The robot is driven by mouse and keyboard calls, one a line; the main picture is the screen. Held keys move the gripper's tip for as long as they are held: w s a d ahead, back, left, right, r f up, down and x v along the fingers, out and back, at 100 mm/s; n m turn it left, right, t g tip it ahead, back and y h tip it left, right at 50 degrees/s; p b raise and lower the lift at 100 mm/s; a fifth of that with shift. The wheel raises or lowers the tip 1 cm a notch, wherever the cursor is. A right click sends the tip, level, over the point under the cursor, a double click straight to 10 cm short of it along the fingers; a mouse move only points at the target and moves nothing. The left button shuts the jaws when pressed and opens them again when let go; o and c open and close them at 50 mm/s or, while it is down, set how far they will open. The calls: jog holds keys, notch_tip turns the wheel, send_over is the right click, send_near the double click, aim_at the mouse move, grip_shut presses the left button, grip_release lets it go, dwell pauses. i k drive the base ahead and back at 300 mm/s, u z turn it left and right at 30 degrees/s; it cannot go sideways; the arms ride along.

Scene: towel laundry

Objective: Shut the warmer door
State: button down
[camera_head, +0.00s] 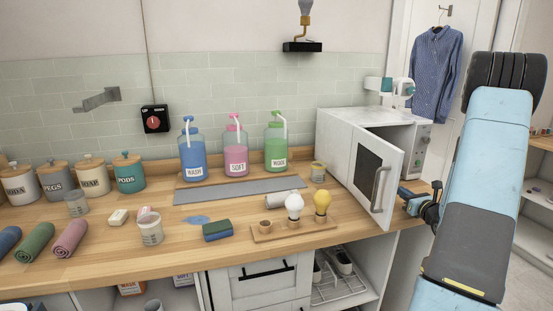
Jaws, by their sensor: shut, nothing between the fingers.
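The warmer (338,145) is a white box with a marbled top at the right end of the wooden counter. Its door (395,172) stands partly open, swung out toward me, with a dark window and a grey bar handle (379,188). A dark gap shows between the door's top edge and the body. The hinge seems to be on the left. My gripper (408,204) is shut and empty, just right of the door's free edge near its lower corner. I cannot tell whether it touches the door. The warmer's inside is mostly hidden behind the door.
A control panel (422,150) is at the warmer's right. Pump bottles (235,150) stand behind. A blue shirt (437,75) hangs beyond my arm.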

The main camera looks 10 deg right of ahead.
aim_at(376, 167)
jog(key=k, duration=1)
